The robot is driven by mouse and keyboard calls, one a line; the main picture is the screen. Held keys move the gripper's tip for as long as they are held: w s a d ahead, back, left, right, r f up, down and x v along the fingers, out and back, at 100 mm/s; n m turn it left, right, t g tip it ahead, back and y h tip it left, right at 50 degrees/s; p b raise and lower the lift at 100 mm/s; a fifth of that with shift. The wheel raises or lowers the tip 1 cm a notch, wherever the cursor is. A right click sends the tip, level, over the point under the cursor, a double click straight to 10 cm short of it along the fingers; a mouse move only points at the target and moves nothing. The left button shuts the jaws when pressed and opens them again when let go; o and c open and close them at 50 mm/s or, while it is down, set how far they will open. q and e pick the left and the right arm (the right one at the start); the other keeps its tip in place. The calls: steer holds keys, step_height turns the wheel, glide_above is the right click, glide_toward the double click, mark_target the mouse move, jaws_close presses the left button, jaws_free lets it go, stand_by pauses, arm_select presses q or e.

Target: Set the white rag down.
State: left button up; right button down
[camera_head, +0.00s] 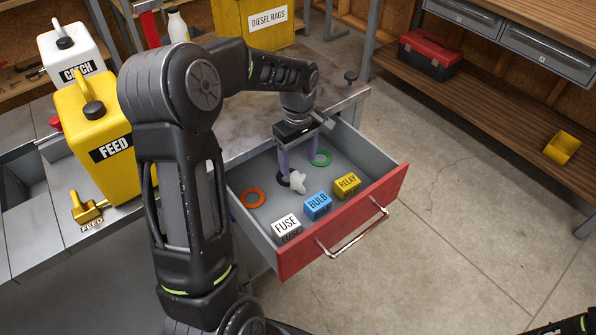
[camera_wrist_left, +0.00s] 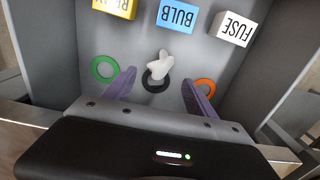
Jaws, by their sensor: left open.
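The white rag (camera_head: 297,182) is a small crumpled piece inside the open red-fronted drawer (camera_head: 345,224). In the left wrist view the rag (camera_wrist_left: 160,63) lies against a black ring (camera_wrist_left: 155,84) on the drawer floor and covers part of it. My left gripper (camera_head: 298,167) reaches down into the drawer with its purple fingers apart. In the left wrist view the fingers (camera_wrist_left: 158,80) stand wide on either side, with the rag just beyond their tips and not gripped.
The drawer also holds an orange ring (camera_head: 252,198), a green ring (camera_head: 321,158), and boxes marked FUSE (camera_head: 286,226), BULB (camera_head: 317,206) and RELAY (camera_head: 347,184) along its front.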

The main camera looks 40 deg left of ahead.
mark_target(298, 178)
arm_select(q)
step_height(298, 178, up, 4)
steer(key=shift+r, duration=0.1)
